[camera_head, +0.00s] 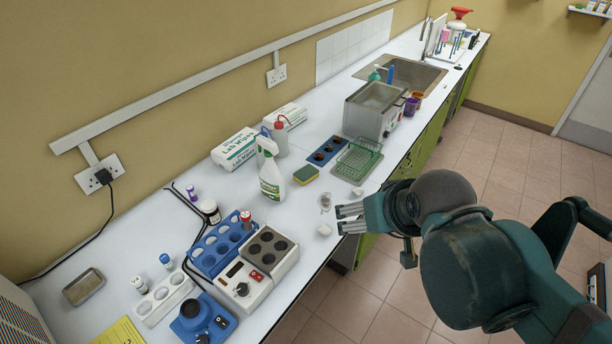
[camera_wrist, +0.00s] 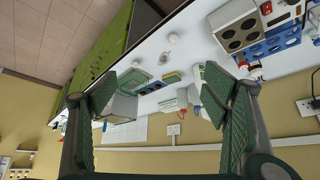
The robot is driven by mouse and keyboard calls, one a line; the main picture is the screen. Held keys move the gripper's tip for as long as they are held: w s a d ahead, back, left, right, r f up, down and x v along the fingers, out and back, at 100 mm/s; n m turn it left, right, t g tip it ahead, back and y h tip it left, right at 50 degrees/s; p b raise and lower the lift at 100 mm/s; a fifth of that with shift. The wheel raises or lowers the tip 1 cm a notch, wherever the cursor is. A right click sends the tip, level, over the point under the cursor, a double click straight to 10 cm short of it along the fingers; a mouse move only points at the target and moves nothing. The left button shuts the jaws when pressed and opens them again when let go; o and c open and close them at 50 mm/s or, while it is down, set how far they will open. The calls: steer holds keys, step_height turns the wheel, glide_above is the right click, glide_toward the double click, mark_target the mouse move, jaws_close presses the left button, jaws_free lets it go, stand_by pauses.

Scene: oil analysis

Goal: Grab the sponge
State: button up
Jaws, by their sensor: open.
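The sponge (camera_head: 306,174) is yellow with a green top and lies flat on the white counter in the head view, just right of the spray bottle (camera_head: 271,170). In the wrist view the sponge (camera_wrist: 173,77) shows small, between the open fingers and well beyond them. My gripper (camera_head: 338,218) is at the counter's front edge, to the right of the sponge and apart from it. In the wrist view its two green fingers (camera_wrist: 165,95) are wide apart with nothing held between them.
A green wire rack (camera_head: 358,160) and a blue tray (camera_head: 327,151) stand beyond the sponge. A heating block (camera_head: 244,287) and blue tube rack (camera_head: 218,250) stand to the left. A small glass dish (camera_head: 325,201) and white piece (camera_head: 324,230) lie near my gripper. Wipes boxes (camera_head: 235,149) stand behind.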

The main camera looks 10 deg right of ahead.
steer(key=c, duration=0.5)
steer(key=shift+o, duration=0.2)
steer(key=w+a+r+n+g+h, duration=0.1)
steer(key=w+n, duration=0.5)
steer(key=w, duration=0.6)
steer(key=w+a+r+n+g, duration=0.1)
steer(key=w+n+g, duration=0.1)
steer(key=w+n, duration=0.8)
steer(key=w+a+f+n+h, duration=0.1)
steer(key=w+a+f+n, duration=0.2)
steer(key=w+f, duration=0.6)
steer(key=w+a+f+n+g+h, duration=0.1)
steer(key=w+a+f+n, duration=0.3)
steer(key=w+f, duration=0.5)
steer(key=w+n, duration=0.2)
steer(key=w, duration=0.5)
steer(key=shift+w+f+g+h+p, duration=0.2)
steer(key=shift+g+h+p, duration=0.1)
steer(key=shift+h, duration=0.1)
steer(key=shift+f, duration=0.1)
